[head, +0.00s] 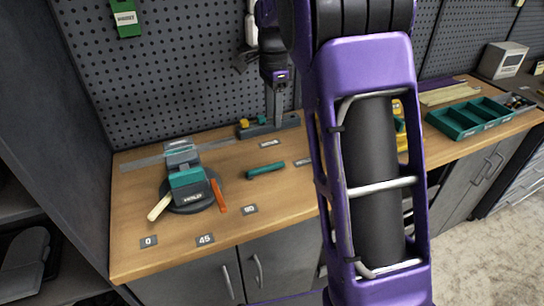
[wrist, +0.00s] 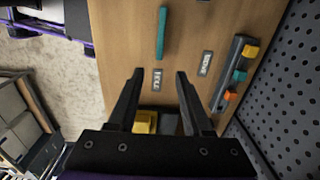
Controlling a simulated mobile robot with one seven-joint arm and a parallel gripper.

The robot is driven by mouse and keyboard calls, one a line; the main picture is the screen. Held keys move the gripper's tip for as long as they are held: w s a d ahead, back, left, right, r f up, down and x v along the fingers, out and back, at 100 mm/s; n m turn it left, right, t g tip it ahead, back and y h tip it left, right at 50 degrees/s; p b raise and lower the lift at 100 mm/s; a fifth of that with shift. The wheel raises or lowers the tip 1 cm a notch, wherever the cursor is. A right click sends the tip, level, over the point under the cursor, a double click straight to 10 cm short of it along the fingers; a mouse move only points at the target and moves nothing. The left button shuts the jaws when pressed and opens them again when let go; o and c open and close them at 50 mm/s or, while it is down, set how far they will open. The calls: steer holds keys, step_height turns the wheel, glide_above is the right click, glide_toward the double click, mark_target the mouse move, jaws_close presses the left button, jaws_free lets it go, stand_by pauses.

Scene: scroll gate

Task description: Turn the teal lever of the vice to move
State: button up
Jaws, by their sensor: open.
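The vice (head: 187,180) stands on the bench's left part, on a round dark base, with teal jaws and a front plate that seems to read HOLD. A teal bar-shaped lever (head: 265,170) lies along the bench to its right; it also shows in the wrist view (wrist: 161,32). Its near end points toward a small label (wrist: 157,80); a second label (wrist: 205,63) is off to one side. I cannot read either surely. My gripper (wrist: 160,74) is open and empty above the bench. In the head view it (head: 277,115) points down near the rear rack, right of the vice.
A rack (head: 262,130) with coloured blocks stands by the pegboard. A pale handle (head: 160,207) and an orange lever (head: 218,195) stick out from the vice, near labels 0, 45 and 90. A teal tray (head: 470,120) is at right. My purple arm hides the bench's middle.

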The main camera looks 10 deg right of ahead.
mark_target(273, 165)
step_height(273, 165, down, 16)
steer(key=shift+r+b, duration=0.1)
steer(key=shift+b, duration=0.5)
jaws_close()
stand_by(1.1)
